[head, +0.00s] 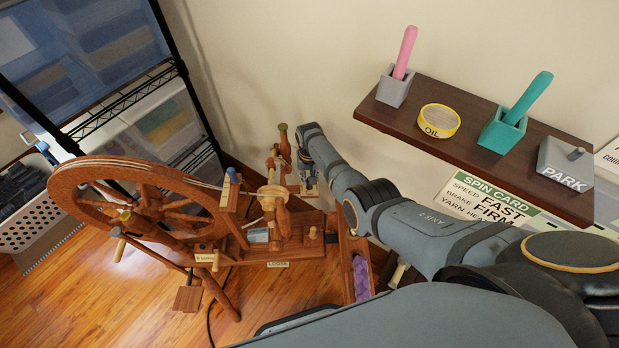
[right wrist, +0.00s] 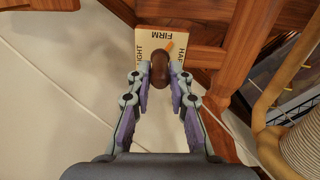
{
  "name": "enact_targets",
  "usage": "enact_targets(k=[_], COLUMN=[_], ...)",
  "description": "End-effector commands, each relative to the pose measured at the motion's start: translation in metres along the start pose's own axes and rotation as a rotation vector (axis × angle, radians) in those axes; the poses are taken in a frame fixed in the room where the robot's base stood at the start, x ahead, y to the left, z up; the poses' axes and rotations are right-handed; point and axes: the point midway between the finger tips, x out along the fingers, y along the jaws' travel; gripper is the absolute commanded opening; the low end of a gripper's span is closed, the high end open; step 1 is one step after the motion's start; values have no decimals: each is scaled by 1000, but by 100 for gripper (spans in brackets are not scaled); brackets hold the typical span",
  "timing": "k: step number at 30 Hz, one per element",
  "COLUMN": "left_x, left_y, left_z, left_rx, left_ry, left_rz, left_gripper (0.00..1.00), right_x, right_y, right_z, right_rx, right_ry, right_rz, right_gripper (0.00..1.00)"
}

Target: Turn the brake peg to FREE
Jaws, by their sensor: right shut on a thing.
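A spinning wheel (head: 135,200) stands at the left in the head view. In the right wrist view, a round brown peg (right wrist: 160,70) stands out from a square cream label plate (right wrist: 150,38), and I take it for the brake peg. An orange pointer (right wrist: 170,46) by the peg points toward FIRM. No FREE mark shows. My right gripper (right wrist: 163,78) is shut on the peg, one finger on each side. It also shows small in the head view (head: 309,183). My left gripper is out of view.
A dark shelf (head: 470,130) on the wall holds a PARK block (head: 565,168), an oil tin (head: 439,121) and two holders with a pink and a green handle. A spin card (head: 480,200) hangs below it. A wire rack (head: 125,95) and a white basket (head: 30,220) stand left.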

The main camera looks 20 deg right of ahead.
Motion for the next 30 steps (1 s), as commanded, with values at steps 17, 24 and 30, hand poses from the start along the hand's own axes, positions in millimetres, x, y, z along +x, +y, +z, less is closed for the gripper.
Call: enact_targets(k=[17, 24, 30], left_x=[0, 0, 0], left_y=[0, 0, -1], left_z=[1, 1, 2], left_rx=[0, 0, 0], left_ry=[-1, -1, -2], left_rz=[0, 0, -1], left_gripper=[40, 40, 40], right_x=[0, 0, -11], right_y=[0, 0, 0], right_z=[0, 0, -1], right_rx=[-4, -4, -4], right_ry=[0, 0, 3], right_rz=[0, 0, -1], right_gripper=[42, 42, 42])
